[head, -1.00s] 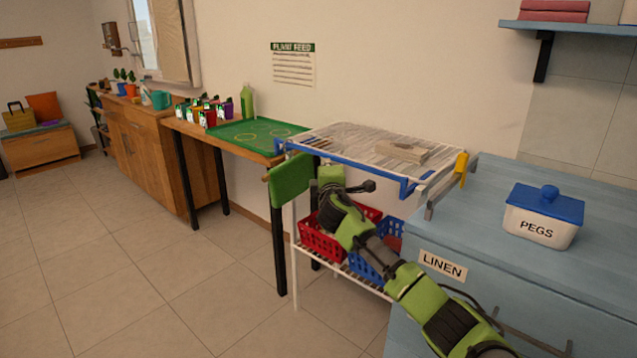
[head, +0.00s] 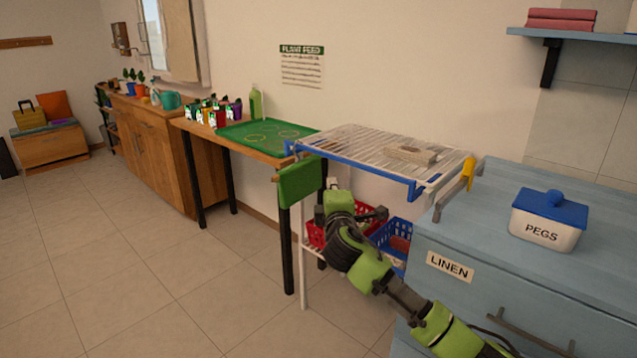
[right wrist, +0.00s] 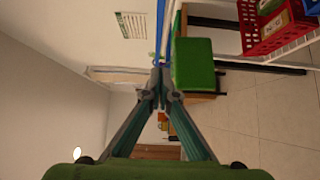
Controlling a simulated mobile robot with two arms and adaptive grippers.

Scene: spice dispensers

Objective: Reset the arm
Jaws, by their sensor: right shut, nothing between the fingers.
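My right arm reaches in from the bottom right of the head view, beside the drying rack. Its wrist end (head: 338,203) is in front of the rack's lower shelf, right of the green cloth (head: 301,182). Its fingers are hard to make out there. In the right wrist view my right gripper (right wrist: 160,82) is shut, its fingertips together with nothing between them. The green cloth (right wrist: 194,64) shows just beyond and right of the tips; touching cannot be told. My left gripper is not in view.
The white and blue rack (head: 372,152) holds a pale block (head: 411,155) on top and red (head: 316,232) and blue baskets (head: 391,236) below. A blue cabinet (head: 480,240) with a PEGS container (head: 546,220) stands right. Floor at left is clear.

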